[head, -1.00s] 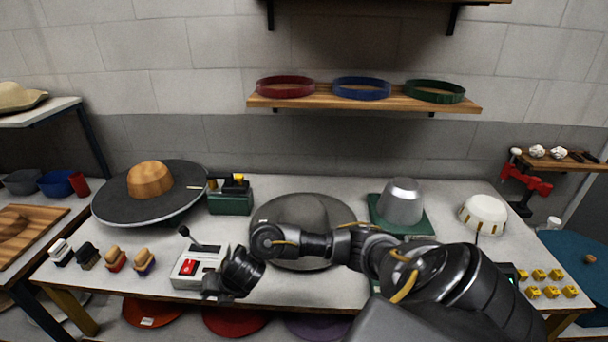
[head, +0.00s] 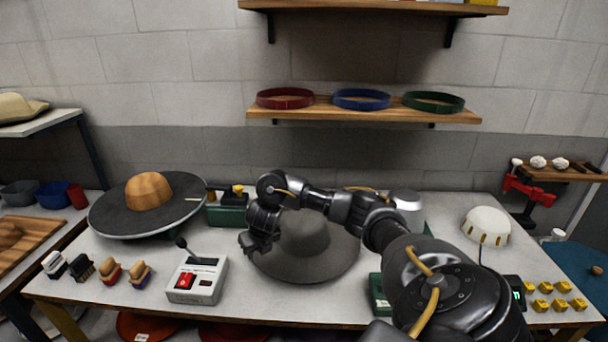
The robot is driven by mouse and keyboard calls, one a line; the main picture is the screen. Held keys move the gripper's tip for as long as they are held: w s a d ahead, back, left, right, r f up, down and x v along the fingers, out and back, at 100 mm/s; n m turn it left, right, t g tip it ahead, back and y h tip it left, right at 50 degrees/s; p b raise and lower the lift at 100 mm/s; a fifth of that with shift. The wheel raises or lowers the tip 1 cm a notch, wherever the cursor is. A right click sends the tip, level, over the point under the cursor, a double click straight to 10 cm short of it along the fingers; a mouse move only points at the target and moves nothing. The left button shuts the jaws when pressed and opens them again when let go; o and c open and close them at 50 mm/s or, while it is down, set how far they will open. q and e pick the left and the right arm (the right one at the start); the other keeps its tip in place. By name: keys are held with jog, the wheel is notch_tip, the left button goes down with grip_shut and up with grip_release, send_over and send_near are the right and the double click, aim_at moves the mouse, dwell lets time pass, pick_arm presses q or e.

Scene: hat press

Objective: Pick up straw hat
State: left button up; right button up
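A cream hat that looks like the straw one (head: 20,109) lies on the raised side shelf at the far left, cut off by the picture's edge. My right gripper (head: 255,245) is far to the right of it, over the left edge of the grey hat (head: 308,262) on the table. It points down, and no object shows in it. Its fingers are dark and bunched in this view, so I cannot tell their opening. My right arm covers part of the grey hat. My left gripper is not in view.
A wide dark disc with a wooden crown (head: 149,191) stands at the table's left. A control box (head: 197,281) with a lever stands at the front. A white dome (head: 486,225) is at the right. A wall shelf (head: 365,111) holds three rings.

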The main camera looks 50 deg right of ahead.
aim_at(254, 259)
jog(key=shift+w+d+f, duration=0.1)
jog(key=shift+w+f, duration=0.05)
jog(key=shift+f, duration=0.3)
jog(key=shift+w+f+b, duration=0.1)
jog(key=shift+f+b, duration=0.2)
jog(key=shift+f, duration=0.05)
jog(key=b+x, duration=0.1)
jog(key=x, duration=0.2)
jog(key=shift+w+f, duration=0.2)
jog(key=shift+w, duration=0.05)
jog(key=shift+w+f+b, duration=0.25)
jog(key=shift+f+b, duration=0.05)
jog(key=shift+f, duration=0.1)
jog(key=shift+r, duration=0.1)
